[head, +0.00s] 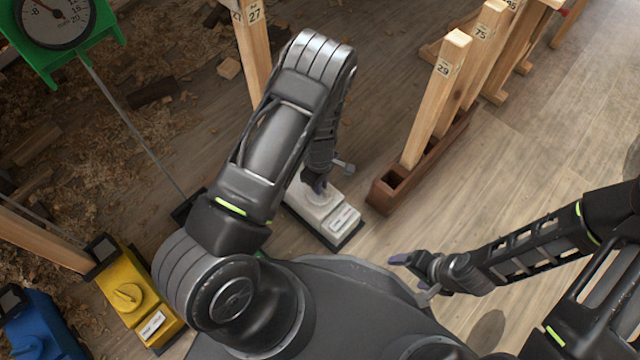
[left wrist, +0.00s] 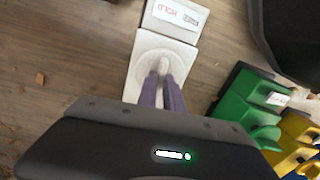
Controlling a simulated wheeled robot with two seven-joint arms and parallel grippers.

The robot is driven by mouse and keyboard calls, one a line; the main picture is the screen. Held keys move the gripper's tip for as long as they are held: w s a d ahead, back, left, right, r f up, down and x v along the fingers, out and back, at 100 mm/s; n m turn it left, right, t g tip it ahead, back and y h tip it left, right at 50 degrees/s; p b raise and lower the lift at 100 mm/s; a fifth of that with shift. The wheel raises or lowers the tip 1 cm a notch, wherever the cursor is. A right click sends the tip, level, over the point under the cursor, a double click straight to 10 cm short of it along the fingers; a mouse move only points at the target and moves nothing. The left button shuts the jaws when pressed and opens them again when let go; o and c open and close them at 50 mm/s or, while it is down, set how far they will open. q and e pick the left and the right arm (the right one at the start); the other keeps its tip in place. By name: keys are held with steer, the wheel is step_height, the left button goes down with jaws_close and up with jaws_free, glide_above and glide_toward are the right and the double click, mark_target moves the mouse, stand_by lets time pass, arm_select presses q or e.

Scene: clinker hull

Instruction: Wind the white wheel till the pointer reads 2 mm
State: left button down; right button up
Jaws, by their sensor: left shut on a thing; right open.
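The white wheel (left wrist: 144,72) is a round disc with a raised grip on top of a white box (head: 335,220) that stands on the floor. My left gripper (head: 318,184) reaches down over it; in the left wrist view its purple fingers (left wrist: 162,84) are shut on the wheel's raised grip. The fingers and wrist hide part of the wheel. A round dial (head: 54,22) in a green frame is cut off at the top left of the head view; I cannot read its pointer surely. No other dial shows. My right gripper (head: 402,262) is open and empty, away from the box.
A yellow box (head: 135,295) with a knob and a blue box (head: 42,325) stand at the lower left. A green box (left wrist: 240,110) shows in the left wrist view. Numbered wooden posts stand in a brown rack (head: 395,190) right of the white box. Shavings litter the left floor.

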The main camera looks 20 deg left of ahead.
arm_select(q)
steer(key=shift+m, duration=0.3)
stand_by(0.4)
steer(key=m, duration=0.3)
steer(key=shift+m, duration=1.8)
steer(key=c, duration=1.5)
jaws_free()
step_height(320, 180, up, 8)
steer(key=p, duration=0.3)
